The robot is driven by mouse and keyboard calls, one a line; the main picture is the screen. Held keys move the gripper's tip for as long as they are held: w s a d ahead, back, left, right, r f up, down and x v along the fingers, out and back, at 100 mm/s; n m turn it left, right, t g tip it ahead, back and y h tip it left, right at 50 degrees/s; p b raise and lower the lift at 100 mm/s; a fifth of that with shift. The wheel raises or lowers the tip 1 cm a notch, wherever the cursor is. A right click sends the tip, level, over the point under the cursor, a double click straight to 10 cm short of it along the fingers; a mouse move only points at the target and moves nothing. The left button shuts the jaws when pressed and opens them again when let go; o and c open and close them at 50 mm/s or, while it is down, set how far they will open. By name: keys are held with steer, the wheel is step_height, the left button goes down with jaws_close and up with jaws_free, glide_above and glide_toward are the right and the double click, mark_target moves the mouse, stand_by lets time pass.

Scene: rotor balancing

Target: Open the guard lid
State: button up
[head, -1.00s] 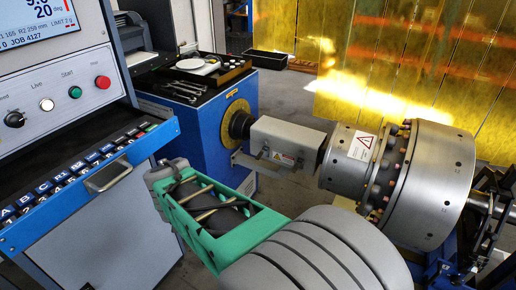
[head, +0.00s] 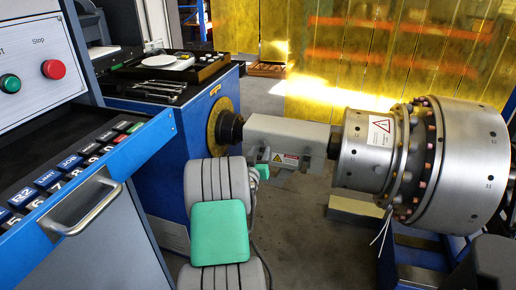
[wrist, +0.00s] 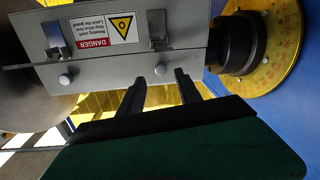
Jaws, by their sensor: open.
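The guard lid (head: 290,136) is a grey box-shaped cover over the shaft between the blue drive cabinet and the steel rotor. It is closed. In the wrist view the lid (wrist: 110,48) fills the upper part, with a red and yellow danger label (wrist: 105,30), two metal latch tabs and two round knobs along its edge. My gripper (wrist: 160,80) is open and empty. Its two dark fingers point at the lid's edge near the right knob, and I cannot tell whether they touch it. In the head view my arm hides most of the gripper.
The steel rotor (head: 458,160) stands right of the lid. The yellow flange (head: 222,127) and blue cabinet (head: 168,130) are at its left. An open drawer of labelled blocks (head: 95,165) juts out at the left. A tool tray (head: 180,70) lies on the cabinet.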

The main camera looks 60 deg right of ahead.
mark_target(262, 144)
steer(key=x, duration=0.4)
steer(key=shift+d, duration=0.1)
steer(key=shift+c, duration=0.5)
jaws_close()
steer(key=shift+w, duration=0.1)
stand_by(0.7)
